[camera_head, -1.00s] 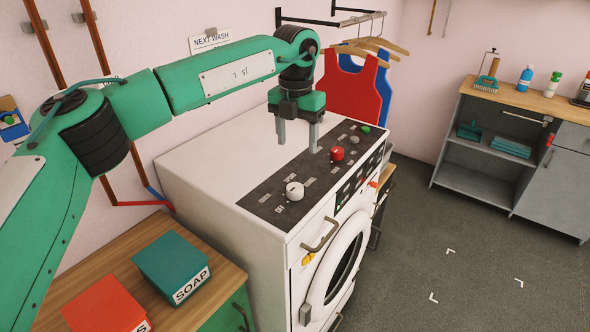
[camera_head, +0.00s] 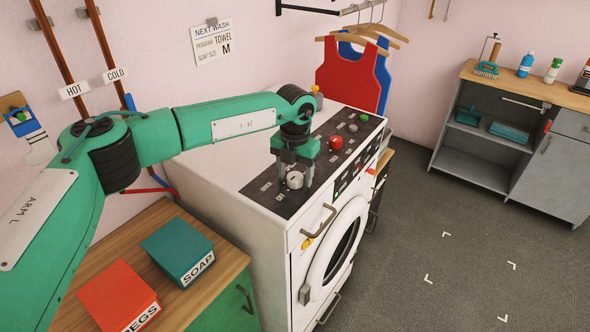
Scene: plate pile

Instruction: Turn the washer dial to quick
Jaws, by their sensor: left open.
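The white washer (camera_head: 222,183) stands against the wall with a dark control panel (camera_head: 262,190) along its top front edge. A white round dial (camera_head: 295,180) sits on the near part of the panel. My left gripper (camera_head: 295,184) is open and points down over it, with one finger on each side of the dial. I cannot tell whether the fingers touch it. The small panel labels are too small to read, so the dial's setting is unclear. My right gripper is not in view.
A red knob (camera_head: 335,143) sits farther back on the panel. A handle (camera_head: 319,221) and the round door (camera_head: 345,248) are on the washer's front. The soap box (camera_head: 177,250) and pegs box (camera_head: 117,296) stand on the wooden counter (camera_head: 190,303). The floor at right is clear.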

